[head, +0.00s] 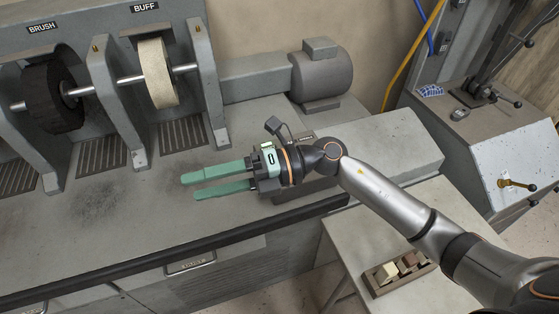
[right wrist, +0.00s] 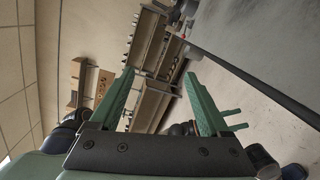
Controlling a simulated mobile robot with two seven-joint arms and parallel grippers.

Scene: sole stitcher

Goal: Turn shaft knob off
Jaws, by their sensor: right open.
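My right gripper (head: 190,187) is open and empty above the grey bench, its two green fingers pointing left. Its fingers also show in the right wrist view (right wrist: 158,75), apart with nothing between them. A low grey box (head: 380,142) with a small dark label stands behind and right of this gripper; my wrist covers part of its front. I cannot make out the shaft knob in either view. The shaft (head: 130,79) runs through the black brush wheel (head: 50,98) and the pale buff wheel (head: 158,72). My left gripper (right wrist: 236,119) shows small in the right wrist view, its green fingers apart.
Slotted grates (head: 182,146) lie below the wheels. A dark rail (head: 130,265) edges the bench front. At right are a machine with a brass-tipped lever (head: 515,184) and a side table with a tray of blocks (head: 378,286).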

